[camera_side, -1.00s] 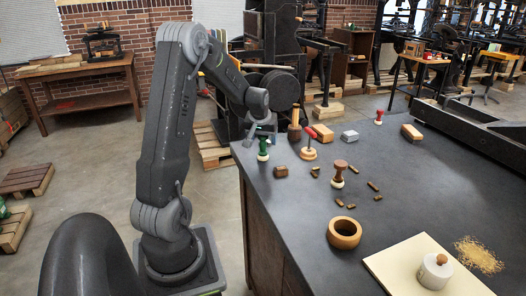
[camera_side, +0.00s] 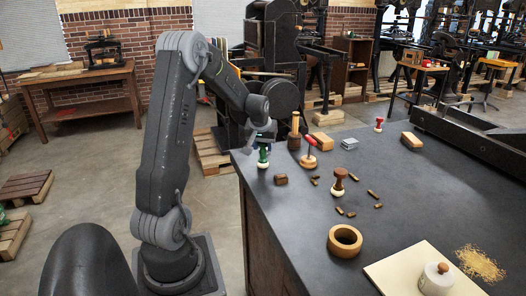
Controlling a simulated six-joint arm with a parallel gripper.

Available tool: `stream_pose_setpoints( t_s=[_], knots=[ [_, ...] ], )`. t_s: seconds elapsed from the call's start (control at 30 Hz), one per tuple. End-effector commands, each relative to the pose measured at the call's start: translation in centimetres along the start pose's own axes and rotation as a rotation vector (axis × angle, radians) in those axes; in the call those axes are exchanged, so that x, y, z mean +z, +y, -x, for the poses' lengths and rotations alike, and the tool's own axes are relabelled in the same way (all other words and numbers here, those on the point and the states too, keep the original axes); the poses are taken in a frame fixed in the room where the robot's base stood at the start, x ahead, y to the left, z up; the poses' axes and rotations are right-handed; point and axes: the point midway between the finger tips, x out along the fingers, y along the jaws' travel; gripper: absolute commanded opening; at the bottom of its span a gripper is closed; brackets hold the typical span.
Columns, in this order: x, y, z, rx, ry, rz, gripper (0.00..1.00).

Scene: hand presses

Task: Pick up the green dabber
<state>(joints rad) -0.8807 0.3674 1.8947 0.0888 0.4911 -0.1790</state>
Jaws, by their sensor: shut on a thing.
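The green dabber (camera_side: 263,156) stands upright at the far left corner of the dark table (camera_side: 300,215), its pale base low on the tabletop. My gripper (camera_side: 262,141) is directly above it, with its fingers around the dabber's upper part. The gripper is shut on the dabber. The fingers hide the top of the dabber. I cannot tell whether its base still touches the table.
Close to the right stand a small brown block (camera_side: 281,180), a red-handled stamp (camera_side: 309,153) and a wooden mallet (camera_side: 294,132). The table's left edge is close to the gripper.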

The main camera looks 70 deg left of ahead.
Motion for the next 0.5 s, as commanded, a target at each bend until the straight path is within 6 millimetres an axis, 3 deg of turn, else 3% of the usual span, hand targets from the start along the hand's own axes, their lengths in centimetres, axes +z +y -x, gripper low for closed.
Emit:
stream_pose_setpoints(
  t_s=[0.5],
  knots=[
    [-3.4, 0.0, 8.1, 0.001, 0.004, 0.001, 0.01]
  ],
)
